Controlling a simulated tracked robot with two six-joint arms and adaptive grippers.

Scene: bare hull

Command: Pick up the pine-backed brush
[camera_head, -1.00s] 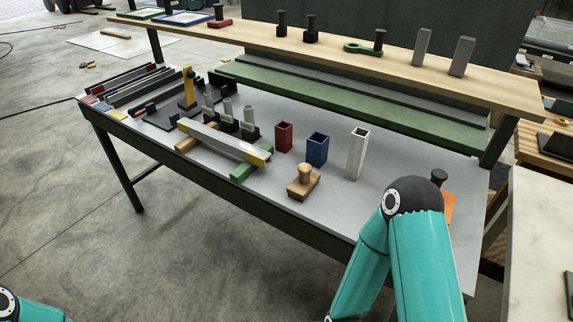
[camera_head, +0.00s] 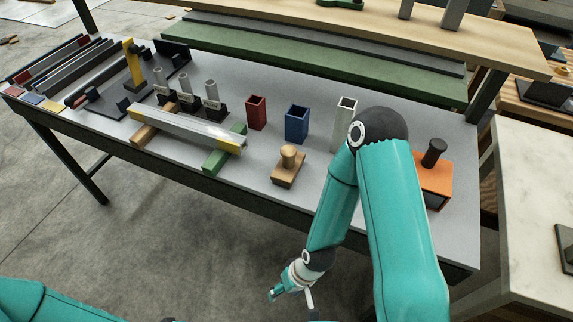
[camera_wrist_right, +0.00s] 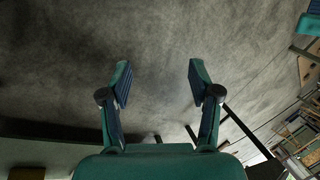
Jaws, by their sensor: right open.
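A pale wooden block with a rounded knob on top (camera_head: 287,172) stands near the front edge of the bench in the head view. It looks like the pine-backed brush; its underside is hidden. My right gripper (camera_head: 289,292) is low in front of the bench, below the brush in the picture and apart from it. In the right wrist view this gripper (camera_wrist_right: 158,75) is open, with nothing between its fingers and bare floor beyond. My left arm shows at the lower left of the head view, but its gripper is out of frame.
Red (camera_head: 256,113), blue (camera_head: 297,124) and off-white (camera_head: 343,124) open holders stand behind the brush. An orange block with a dark knob (camera_head: 433,180) stands right, beyond my right arm. Bare bench surrounds the brush.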

